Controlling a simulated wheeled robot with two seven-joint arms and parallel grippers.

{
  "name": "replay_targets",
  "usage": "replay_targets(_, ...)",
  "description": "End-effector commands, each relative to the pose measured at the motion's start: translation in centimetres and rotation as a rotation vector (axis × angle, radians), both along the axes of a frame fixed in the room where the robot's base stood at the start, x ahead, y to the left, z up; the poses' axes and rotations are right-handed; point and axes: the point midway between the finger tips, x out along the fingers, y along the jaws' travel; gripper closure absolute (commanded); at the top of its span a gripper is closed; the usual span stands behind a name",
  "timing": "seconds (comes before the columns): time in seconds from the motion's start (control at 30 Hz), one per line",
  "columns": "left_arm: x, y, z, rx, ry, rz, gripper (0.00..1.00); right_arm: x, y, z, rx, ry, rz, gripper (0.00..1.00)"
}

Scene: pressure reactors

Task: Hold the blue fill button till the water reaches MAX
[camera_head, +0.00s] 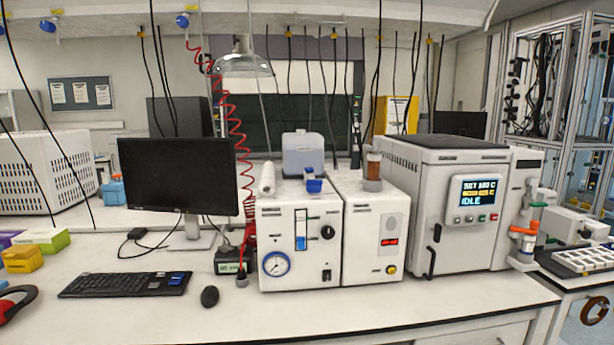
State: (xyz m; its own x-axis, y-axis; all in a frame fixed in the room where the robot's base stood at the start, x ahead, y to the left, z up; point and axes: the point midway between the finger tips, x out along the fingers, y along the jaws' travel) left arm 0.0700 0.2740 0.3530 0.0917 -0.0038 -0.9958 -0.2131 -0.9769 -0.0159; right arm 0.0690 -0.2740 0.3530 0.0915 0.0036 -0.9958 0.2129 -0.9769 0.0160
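A white instrument box (299,262) stands on the bench in the middle, with a round pressure gauge and a black knob on its front. A narrow upright window (301,230) on its front shows blue; the exact water level and any MAX mark are too small to read. A small blue piece (313,185) sits on top of the box; I cannot tell whether it is the fill button. A translucent tank (303,155) stands behind it. Neither of my grippers is in view.
A monitor (178,176), keyboard (125,284) and mouse (209,296) are at the left. The bench front is clear.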

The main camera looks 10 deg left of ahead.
Motion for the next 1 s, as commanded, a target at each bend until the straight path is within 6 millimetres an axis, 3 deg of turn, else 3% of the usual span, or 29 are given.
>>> replay_targets(0.1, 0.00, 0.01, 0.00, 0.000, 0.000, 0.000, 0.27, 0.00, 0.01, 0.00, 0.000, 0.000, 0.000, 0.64)
replay_targets(0.67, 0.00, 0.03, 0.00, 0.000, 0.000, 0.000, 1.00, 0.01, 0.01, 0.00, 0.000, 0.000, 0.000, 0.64)
replay_targets(1.0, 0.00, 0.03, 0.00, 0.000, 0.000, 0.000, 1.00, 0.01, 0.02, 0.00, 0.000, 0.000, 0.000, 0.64)
